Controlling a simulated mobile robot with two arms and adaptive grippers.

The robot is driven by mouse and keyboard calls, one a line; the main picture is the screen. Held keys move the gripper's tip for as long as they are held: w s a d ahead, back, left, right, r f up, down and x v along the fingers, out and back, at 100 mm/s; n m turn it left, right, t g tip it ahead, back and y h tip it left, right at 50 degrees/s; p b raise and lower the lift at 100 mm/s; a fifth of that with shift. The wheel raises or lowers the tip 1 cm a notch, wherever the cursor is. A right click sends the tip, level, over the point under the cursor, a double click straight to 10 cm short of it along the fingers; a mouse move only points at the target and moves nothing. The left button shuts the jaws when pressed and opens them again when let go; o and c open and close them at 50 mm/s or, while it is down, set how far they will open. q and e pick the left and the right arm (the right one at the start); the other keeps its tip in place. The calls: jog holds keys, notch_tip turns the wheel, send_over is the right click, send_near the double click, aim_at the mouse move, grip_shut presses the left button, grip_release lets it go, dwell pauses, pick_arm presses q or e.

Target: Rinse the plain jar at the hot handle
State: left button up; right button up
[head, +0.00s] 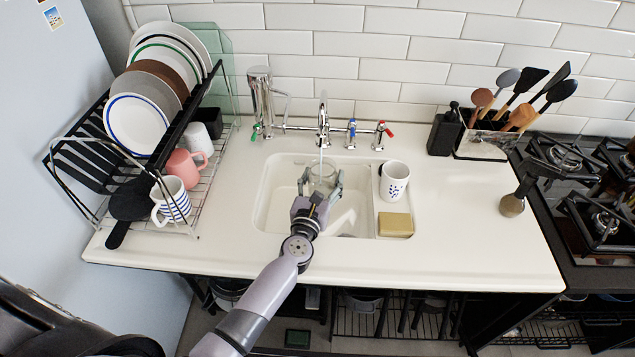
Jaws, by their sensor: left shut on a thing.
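The plain jar (322,174) is clear glass and sits inside the white sink basin (275,200), below the tap spout. My left gripper (322,189) reaches in from the front and is shut on the jar, one finger at each side. The tap (323,122) stands at the back of the counter. A thin pale stream runs from its spout down to the jar. A red-marked handle (382,130) is at the right of the tap bar, and a blue-marked handle (351,131) is beside it. My right gripper is not in view.
A patterned white cup (394,181) and a yellow sponge (396,225) stand right of the basin. A dish rack (205,190) with plates and mugs fills the left. A utensil holder (484,145) and gas hob (595,215) are right. The right counter is mostly clear.

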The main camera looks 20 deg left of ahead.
pick_arm(q)
jog(key=shift+w+d+r, duration=0.1)
jog(key=shift+w+d, duration=0.05)
jog(key=shift+s+a, duration=0.45)
jog(key=shift+w+d, duration=0.1)
dwell(0.4)
jog(key=shift+w+d, duration=0.35)
jog(key=shift+s+a, duration=0.45)
